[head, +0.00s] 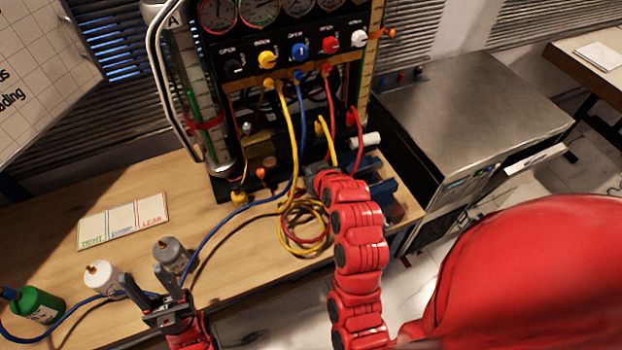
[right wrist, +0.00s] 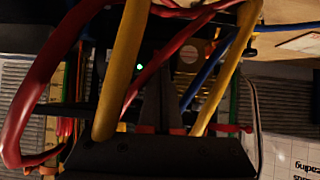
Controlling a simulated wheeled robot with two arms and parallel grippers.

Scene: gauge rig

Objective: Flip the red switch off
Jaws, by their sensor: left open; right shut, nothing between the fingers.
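I cannot make out a red switch for certain in either view. The gauge rig (head: 285,85) stands at the back of the wooden bench, with a row of coloured knobs that includes a red knob (head: 330,45). My right gripper (head: 313,174) is low at the front of the rig, among the hoses and partly hidden by its own arm. In the right wrist view its dark fingers (right wrist: 160,85) are together and empty, close below a small lit green light (right wrist: 140,68). My left gripper (head: 142,275) is open and empty above the bench's front, near the bottles.
Yellow hoses (right wrist: 128,60) and red hoses (right wrist: 35,85) hang around my right gripper. A coiled hose (head: 300,225) lies on the bench. A white bottle (head: 103,278), a grey bottle (head: 172,255) and a green bottle (head: 38,305) stand at the left. A label card (head: 124,221) lies flat.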

